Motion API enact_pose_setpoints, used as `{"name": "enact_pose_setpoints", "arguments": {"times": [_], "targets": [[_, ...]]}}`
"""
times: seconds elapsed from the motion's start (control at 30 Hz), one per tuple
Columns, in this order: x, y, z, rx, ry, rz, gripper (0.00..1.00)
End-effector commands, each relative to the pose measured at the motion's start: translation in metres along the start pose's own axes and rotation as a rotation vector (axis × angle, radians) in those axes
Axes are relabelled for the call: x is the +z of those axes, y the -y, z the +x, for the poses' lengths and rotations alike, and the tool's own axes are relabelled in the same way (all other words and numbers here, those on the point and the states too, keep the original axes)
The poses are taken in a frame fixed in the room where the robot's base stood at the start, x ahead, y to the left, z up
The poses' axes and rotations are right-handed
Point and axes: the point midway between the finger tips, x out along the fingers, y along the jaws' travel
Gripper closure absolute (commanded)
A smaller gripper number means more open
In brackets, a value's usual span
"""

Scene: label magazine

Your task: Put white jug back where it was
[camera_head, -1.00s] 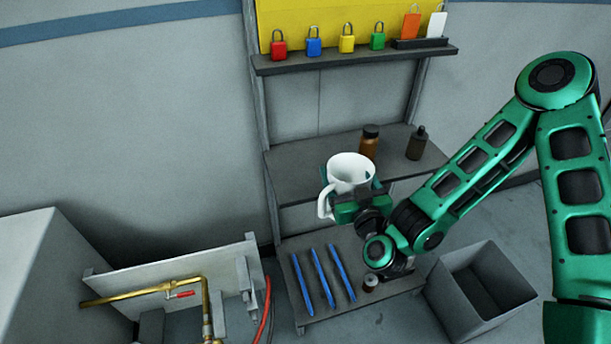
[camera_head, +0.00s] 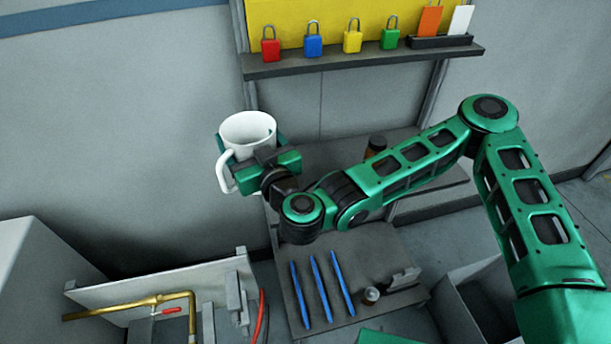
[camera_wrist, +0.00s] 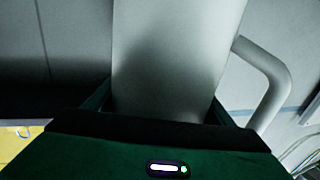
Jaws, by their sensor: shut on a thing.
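The white jug (camera_head: 247,128) is upright in my gripper (camera_head: 262,158), in the head view. Its handle points to the left and down. My gripper is shut on the jug's body and holds it in the air, left of the shelf unit and in front of the grey wall. In the wrist view the jug (camera_wrist: 175,60) fills the middle between the green fingers, with its handle on the right. The jug's far side is hidden.
The middle shelf (camera_head: 325,155) holds a brown bottle (camera_head: 376,145), partly behind my arm. The lower shelf (camera_head: 325,262) carries blue sticks (camera_head: 318,285) and a small jar (camera_head: 371,295). Padlocks (camera_head: 312,42) stand on the top shelf (camera_head: 350,62). A grey bin (camera_head: 480,300) stands lower right; brass pipework (camera_head: 140,304) lower left.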

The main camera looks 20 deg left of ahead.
Motion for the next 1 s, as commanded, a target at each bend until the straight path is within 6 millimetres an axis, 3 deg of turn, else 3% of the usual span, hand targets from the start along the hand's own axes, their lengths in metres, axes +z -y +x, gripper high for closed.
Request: {"name": "enact_pose_setpoints", "arguments": {"times": [0.17, 0.6, 1.0], "targets": [[0.001, -0.004, 0.000, -0.001, -0.003, -0.002, 0.68], [0.028, -0.042, 0.000, -0.008, -0.003, -0.005, 0.68], [0.047, -0.061, 0.000, -0.017, 0.000, -0.007, 0.68]]}}
